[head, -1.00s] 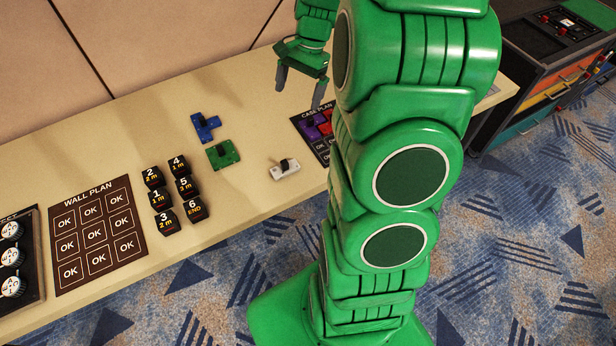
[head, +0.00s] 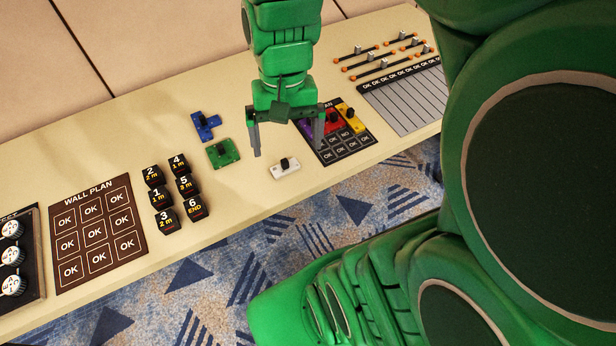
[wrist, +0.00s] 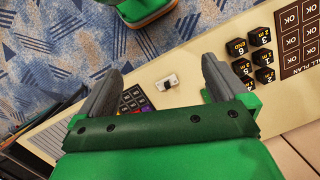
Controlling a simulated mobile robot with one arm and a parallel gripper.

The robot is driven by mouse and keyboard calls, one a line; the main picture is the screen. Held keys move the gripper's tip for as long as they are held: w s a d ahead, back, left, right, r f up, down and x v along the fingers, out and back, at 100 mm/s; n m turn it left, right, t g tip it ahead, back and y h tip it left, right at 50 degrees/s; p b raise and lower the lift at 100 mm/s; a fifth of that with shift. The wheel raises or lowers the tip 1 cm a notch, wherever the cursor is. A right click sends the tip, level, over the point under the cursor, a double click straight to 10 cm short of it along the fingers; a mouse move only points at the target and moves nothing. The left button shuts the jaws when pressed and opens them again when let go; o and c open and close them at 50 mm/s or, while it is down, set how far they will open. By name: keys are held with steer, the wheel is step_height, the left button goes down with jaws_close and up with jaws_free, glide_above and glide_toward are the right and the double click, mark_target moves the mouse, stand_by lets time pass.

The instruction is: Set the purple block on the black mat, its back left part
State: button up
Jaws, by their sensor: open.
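The black mat (head: 352,150), a grid of cells, lies on the table right of the middle; it also shows partly in the wrist view (wrist: 131,99). The purple block (head: 304,128) is on the mat's back left part, mostly hidden behind my gripper's right finger. In the wrist view only a small bit of purple shows past the finger. My gripper (head: 288,149) is open with nothing between its fingers. It hangs above the table at the mat's left side, its fingers pointing down.
A red block (head: 333,121) and a yellow block (head: 349,117) share the mat's back row. Several numbered black blocks (head: 164,198) and a brown wall plan (head: 98,232) are farther left.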

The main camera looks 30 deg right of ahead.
steer(key=s+a+n+h, duration=0.1)
steer(key=s+n, duration=0.2)
steer(key=s, duration=0.6)
steer(key=shift+s+r+n, duration=0.3)
steer(key=shift+s, duration=0.1)
